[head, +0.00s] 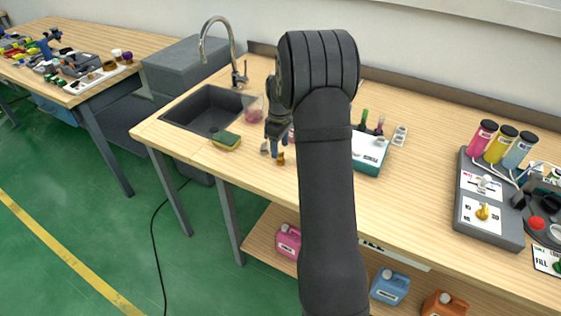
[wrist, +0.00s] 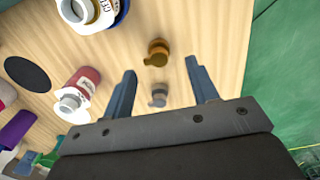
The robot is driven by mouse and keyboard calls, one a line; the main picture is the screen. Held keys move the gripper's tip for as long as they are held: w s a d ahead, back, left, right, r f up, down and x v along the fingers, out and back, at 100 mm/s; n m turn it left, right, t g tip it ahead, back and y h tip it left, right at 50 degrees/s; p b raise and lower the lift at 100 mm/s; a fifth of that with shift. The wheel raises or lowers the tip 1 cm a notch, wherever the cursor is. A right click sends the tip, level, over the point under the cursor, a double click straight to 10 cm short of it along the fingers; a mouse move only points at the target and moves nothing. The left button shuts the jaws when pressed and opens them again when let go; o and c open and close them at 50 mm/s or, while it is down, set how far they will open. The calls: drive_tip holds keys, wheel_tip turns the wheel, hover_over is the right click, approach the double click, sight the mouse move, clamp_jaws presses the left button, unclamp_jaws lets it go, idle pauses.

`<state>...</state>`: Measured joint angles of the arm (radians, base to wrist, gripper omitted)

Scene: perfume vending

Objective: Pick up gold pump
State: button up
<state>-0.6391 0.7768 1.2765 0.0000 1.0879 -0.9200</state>
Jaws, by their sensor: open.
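The gold pump (wrist: 157,52) stands on the wooden table in the wrist view, just beyond my fingertips and roughly centred between them. It also shows in the head view (head: 281,159) near the table's front edge. A silver pump (wrist: 158,97) lies nearer to my gripper, in the gap between the fingers as pictured. My gripper (wrist: 161,69) is open and empty, its blue-grey fingers on either side of the silver pump in the picture. In the head view my gripper (head: 275,147) is over the table, close to both pumps, and partly hidden by my arm.
A red bottle (wrist: 82,88) and a labelled bottle (wrist: 100,10) stand to the left in the wrist view. The sponge (head: 226,141), sink (head: 208,110) and green-edged box (head: 368,152) are nearby. Another gold piece (head: 483,212) sits on the grey machine (head: 492,232) at right.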

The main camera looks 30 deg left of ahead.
sight(280, 155)
wheel_tip(280, 155, down, 5)
drive_tip(key=shift+d+f, duration=0.1)
drive_tip(key=c, duration=1)
